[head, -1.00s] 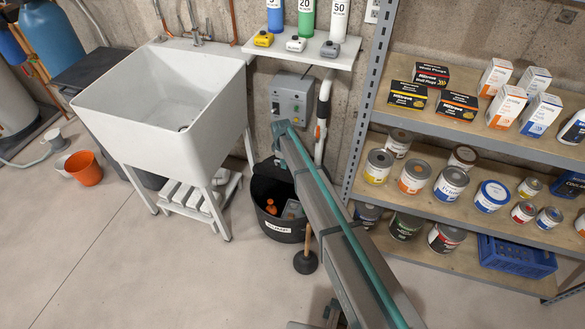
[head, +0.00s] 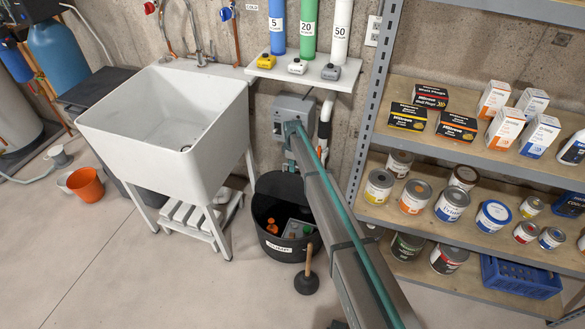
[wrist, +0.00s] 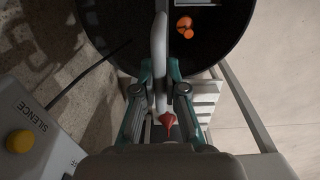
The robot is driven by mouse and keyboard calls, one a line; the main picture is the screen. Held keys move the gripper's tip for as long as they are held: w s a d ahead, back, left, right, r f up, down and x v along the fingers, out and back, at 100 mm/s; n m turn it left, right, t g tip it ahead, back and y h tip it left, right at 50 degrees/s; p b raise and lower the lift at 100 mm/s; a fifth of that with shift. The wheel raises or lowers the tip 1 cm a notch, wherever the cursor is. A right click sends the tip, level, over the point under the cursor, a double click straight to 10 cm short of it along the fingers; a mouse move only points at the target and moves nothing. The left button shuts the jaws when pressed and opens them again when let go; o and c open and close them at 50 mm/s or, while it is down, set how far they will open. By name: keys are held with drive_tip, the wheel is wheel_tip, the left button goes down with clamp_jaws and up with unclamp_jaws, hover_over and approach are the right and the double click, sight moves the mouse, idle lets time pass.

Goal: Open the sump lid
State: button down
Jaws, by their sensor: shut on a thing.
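The black round sump tub (head: 258,226) with a white label stands on the floor by the wall. Orange things (head: 271,226) and a grey box (head: 297,228) show inside. In the wrist view my gripper (wrist: 162,78) is above the tub (wrist: 228,30), shut with a pale upright piece (wrist: 160,45) between its fingers. I cannot tell whether this is part of the lid. A red tip (wrist: 168,124) shows below it.
A grey control box (head: 285,108) is on the wall beside my arm's end; its yellow button (wrist: 19,141) shows in the wrist view. A white sink (head: 170,130) stands left, a plunger (head: 307,282) in front, and a loaded shelf (head: 400,215) right. The front left floor is clear.

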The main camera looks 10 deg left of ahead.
drive_tip(key=c, duration=1.2)
unclamp_jaws()
wheel_tip(320, 180, up, 12)
